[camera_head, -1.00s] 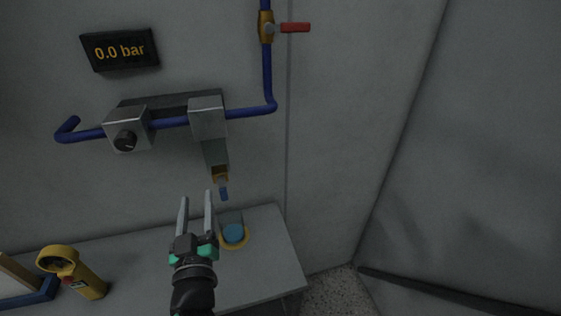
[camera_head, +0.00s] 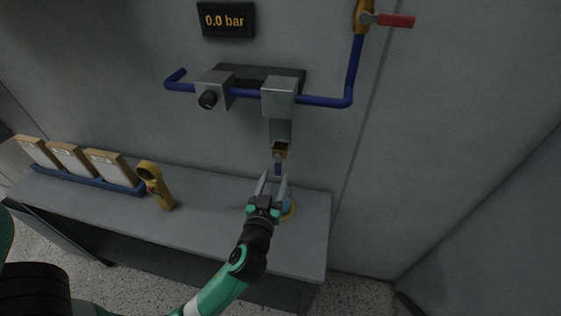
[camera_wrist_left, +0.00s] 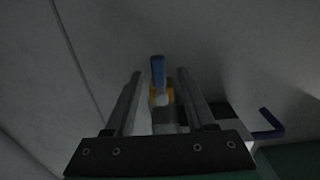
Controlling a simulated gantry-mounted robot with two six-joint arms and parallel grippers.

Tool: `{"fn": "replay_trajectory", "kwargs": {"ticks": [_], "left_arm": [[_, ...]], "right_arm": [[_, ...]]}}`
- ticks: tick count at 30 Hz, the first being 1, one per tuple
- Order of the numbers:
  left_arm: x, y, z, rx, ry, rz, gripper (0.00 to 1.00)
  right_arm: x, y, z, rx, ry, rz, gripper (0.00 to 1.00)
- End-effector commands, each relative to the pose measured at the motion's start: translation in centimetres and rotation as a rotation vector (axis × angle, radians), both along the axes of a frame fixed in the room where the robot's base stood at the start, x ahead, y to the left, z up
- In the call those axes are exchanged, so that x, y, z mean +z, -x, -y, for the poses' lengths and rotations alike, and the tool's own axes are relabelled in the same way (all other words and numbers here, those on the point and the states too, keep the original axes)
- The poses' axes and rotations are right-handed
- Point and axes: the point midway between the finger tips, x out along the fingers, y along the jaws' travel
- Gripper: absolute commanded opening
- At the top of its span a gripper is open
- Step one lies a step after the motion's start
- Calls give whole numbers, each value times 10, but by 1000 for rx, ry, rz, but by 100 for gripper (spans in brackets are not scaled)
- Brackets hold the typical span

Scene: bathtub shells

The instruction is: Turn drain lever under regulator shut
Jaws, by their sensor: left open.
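The regulator (camera_head: 279,96) is a grey block on the blue pipe on the wall. Below it hangs a brass drain valve (camera_head: 280,150) with a short blue drain lever (camera_head: 278,168) pointing down. My left gripper (camera_head: 272,178) is open just below and in front of the lever. In the left wrist view the blue lever (camera_wrist_left: 158,70) and the brass valve (camera_wrist_left: 161,97) show between the two open fingers (camera_wrist_left: 160,75). I cannot tell if a finger touches the lever. My right gripper is not in view.
A gauge display (camera_head: 226,20) reads 0.0 bar. A red-handled valve (camera_head: 395,20) is at upper right.

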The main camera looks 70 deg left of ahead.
Motion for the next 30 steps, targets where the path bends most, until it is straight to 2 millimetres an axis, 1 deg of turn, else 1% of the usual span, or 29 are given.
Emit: {"fn": "replay_trajectory", "kwargs": {"ticks": [1, 3, 6, 9, 13, 20, 21, 23, 27, 29, 30], "left_arm": [[2, -6, -12, 6, -1, 2, 55], [1, -17, -24, 5, 0, 1, 55], [1, -28, -39, 3, -2, 1, 55], [1, -36, -49, 2, 0, 1, 55], [1, -41, -55, 0, 0, 1, 55], [1, -42, -56, 0, 0, 0, 55], [1, -42, -56, 0, -1, 1, 48], [1, -42, -56, 0, -1, 1, 37], [1, -42, -55, 0, -1, 1, 12], [1, -42, -55, 0, -1, 1, 1], [1, -42, -55, 0, 0, 1, 0]], "right_arm": [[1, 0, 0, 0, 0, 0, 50], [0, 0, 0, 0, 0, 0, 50], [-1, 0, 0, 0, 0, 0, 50], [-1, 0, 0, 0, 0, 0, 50], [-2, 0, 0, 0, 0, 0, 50], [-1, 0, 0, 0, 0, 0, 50], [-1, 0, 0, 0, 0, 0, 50], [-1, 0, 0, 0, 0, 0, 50], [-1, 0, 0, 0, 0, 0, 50], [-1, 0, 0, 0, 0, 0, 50], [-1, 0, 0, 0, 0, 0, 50]]}}
